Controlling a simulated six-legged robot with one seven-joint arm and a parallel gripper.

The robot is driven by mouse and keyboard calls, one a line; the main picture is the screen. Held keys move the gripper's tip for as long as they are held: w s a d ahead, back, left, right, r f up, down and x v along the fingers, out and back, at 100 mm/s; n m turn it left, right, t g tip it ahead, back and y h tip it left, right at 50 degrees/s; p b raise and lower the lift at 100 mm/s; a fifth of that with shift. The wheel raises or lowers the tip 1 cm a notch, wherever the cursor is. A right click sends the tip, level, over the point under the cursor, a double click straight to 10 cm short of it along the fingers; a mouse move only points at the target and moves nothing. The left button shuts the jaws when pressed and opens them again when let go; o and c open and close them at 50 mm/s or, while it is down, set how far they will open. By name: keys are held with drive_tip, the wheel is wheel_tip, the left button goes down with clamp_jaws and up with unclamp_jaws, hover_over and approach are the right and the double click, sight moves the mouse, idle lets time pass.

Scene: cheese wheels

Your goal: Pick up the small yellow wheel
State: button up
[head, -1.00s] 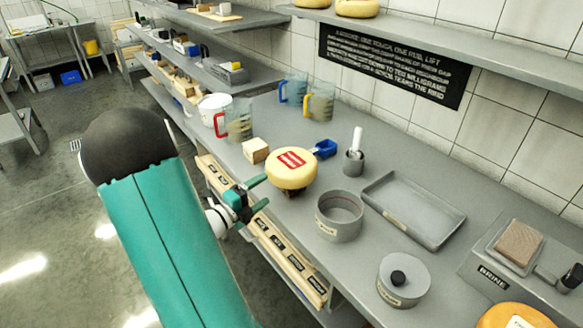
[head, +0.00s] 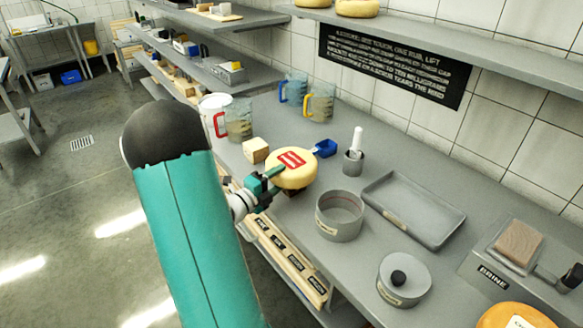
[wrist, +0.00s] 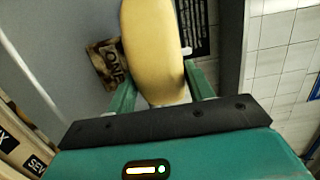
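The small yellow wheel (head: 298,179), with a red mark on top, rests flat on a low support at the front edge of the grey counter. In the head view my gripper (head: 270,180) is at the wheel's near-left rim, one finger over its top. In the wrist view the yellow wheel (wrist: 153,45) is between the two green fingers of my gripper (wrist: 162,82). The fingers are spread on either side of the rim; I cannot tell whether they touch it. A brown support with lettering (wrist: 107,62) shows beside the wheel. The lower finger is mostly hidden in the head view.
A pale block (head: 255,150) and a blue scoop (head: 325,148) stand close to the wheel. A grey round mould (head: 340,222) is to its right, with a shallow tray (head: 412,208) beyond. Jugs (head: 238,120) stand behind left. A shelf overhangs the back.

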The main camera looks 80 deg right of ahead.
clamp_jaws()
drive_tip(key=shift+r, duration=0.1)
drive_tip(key=shift+r, duration=0.15)
drive_tip(key=shift+r, duration=0.3)
wheel_tip(320, 180, up, 2)
drive_tip(key=shift+r, duration=0.15)
drive_tip(key=w+a+r, duration=0.2)
drive_tip(key=a+r, duration=1)
drive_tip(key=a, duration=0.1)
drive_tip(key=shift+a+r, duration=0.4)
